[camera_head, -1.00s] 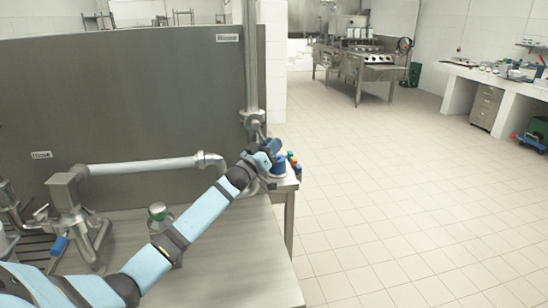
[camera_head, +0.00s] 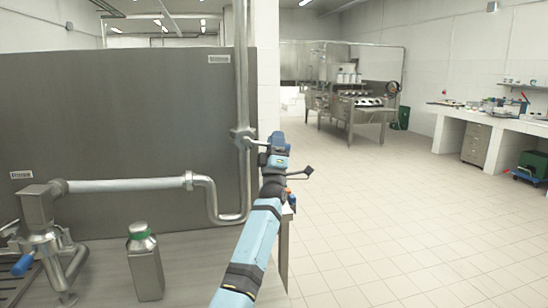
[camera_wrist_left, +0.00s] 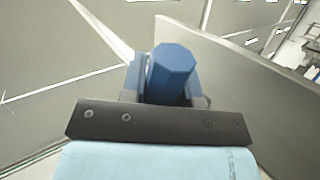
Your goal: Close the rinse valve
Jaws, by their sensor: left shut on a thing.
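The rinse valve (camera_head: 242,134) sits on the vertical steel pipe beside the right end of the grey panel. Its blue handle (camera_head: 278,139) shows to the right of the pipe, at the end of a thin stem. My left gripper (camera_head: 274,158) is shut on this handle, and its fingers are mostly hidden in the head view. In the left wrist view the blue faceted handle (camera_wrist_left: 172,72) stands between the fingers of the left gripper (camera_wrist_left: 165,98). The pipe is not clearly identifiable there. My right gripper is in neither view.
A steel bottle with a green neck (camera_head: 145,262) stands on the steel table (camera_head: 195,270). A filler fitting with another blue handle (camera_head: 23,265) is at the left. A horizontal pipe (camera_head: 125,185) runs along the panel. Open tiled floor lies to the right.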

